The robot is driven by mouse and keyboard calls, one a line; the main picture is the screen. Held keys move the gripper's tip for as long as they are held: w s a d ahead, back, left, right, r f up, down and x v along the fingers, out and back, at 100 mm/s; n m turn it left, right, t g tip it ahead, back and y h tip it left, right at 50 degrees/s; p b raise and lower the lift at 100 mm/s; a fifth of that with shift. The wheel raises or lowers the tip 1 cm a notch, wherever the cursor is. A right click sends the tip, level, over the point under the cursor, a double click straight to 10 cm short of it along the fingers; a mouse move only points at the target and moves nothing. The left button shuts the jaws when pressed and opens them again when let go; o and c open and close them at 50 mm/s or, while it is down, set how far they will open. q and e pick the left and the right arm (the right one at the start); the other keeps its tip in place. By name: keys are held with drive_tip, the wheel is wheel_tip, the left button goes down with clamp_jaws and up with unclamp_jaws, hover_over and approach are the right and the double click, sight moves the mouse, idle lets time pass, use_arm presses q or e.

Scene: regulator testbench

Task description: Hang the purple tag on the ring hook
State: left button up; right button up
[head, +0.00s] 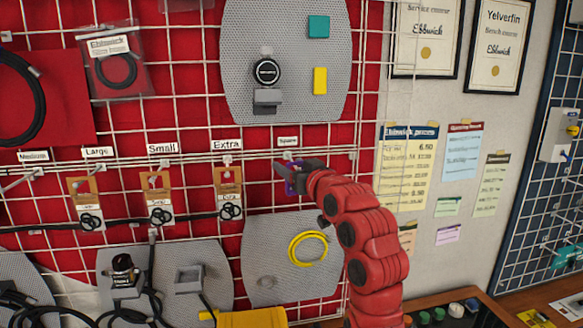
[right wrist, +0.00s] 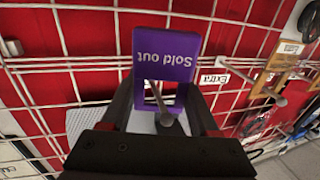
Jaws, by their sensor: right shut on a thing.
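The purple tag (right wrist: 166,54), lettered "Sold out", is upside down in the right wrist view, with an open frame beside the lettered part. My right gripper (right wrist: 161,104) is shut on it, a finger at either side. A round-ended metal peg (right wrist: 170,122) shows in line with the frame's opening; I cannot tell whether it passes through. In the head view my right gripper (head: 294,172) is at the grid below a small label that seems to read "Square" (head: 288,141), mostly covering the purple tag (head: 291,187). No label reading "ring" is legible. My left gripper is out of view.
Left along the grid, brown cards hang below the labels Extra (head: 228,178), Small (head: 155,184) and Large (head: 86,188). A grey panel (head: 234,50) with a gauge is above. A yellow cable coil (head: 308,249) is below. Another peg (right wrist: 269,94) shows at right in the wrist view.

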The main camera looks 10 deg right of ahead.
drive_tip(key=o, duration=1.4)
drive_tip(key=shift+s+f, duration=0.1)
drive_tip(key=shift+s, duration=0.15)
drive_tip(key=shift+b+v, duration=3.5)
drive_tip(key=shift+v, duration=5.05)
